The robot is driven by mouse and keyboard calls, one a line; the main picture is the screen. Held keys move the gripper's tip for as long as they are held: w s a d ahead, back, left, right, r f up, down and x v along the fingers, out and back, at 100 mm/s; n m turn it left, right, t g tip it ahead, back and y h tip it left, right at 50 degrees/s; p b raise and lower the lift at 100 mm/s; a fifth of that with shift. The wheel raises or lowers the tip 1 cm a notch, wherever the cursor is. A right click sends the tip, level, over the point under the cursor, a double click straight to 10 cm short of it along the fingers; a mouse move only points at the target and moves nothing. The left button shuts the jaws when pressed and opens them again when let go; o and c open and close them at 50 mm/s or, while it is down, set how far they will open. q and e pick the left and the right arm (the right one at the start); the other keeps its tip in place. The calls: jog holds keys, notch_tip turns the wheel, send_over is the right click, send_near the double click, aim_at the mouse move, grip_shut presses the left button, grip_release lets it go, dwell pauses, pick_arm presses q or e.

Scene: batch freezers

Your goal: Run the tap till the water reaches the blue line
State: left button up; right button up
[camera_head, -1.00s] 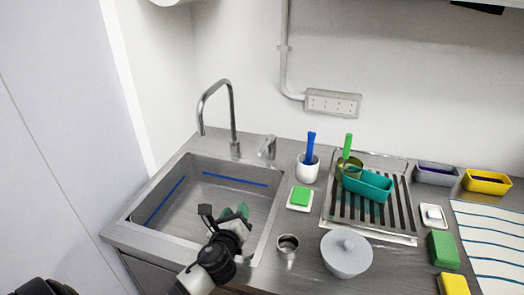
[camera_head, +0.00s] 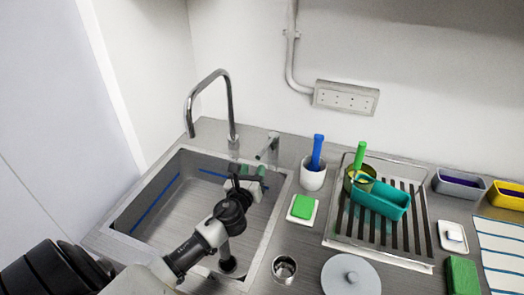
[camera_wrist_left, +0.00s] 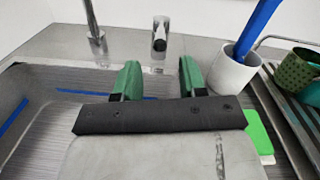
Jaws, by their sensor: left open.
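The sink (camera_head: 160,215) is a steel basin with a blue line (camera_head: 157,203) along its walls; I see no clear water surface in it. The curved tap spout (camera_head: 229,100) stands behind it, with no stream visible, and shows in the left wrist view (camera_wrist_left: 92,25). The tap lever (camera_head: 268,147) stands right of the spout. My left gripper (camera_head: 254,169) is open and empty over the sink's back right part, just short of the lever. In the left wrist view the lever (camera_wrist_left: 160,38) appears beyond and between the green fingertips (camera_wrist_left: 158,68). My right gripper is out of view.
Right of the sink are a white cup (camera_head: 312,174) with a blue-handled tool, a green sponge (camera_head: 302,207) and a drying rack (camera_head: 347,232) holding a teal tub (camera_head: 380,200). A metal cup (camera_head: 284,268) and a grey lid (camera_head: 350,277) stand nearer.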

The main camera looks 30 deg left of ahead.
aim_at(261, 152)
pick_arm(q)
jog(key=x, duration=0.7)
jog(key=shift+w+a+f, duration=0.1)
jog(key=shift+w+f, duration=0.05)
jog(key=shift+w, duration=0.45)
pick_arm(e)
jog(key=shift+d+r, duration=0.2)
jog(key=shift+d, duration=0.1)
pick_arm(q)
jog(key=shift+a, duration=0.1)
jog(key=c, duration=0.7)
grip_shut()
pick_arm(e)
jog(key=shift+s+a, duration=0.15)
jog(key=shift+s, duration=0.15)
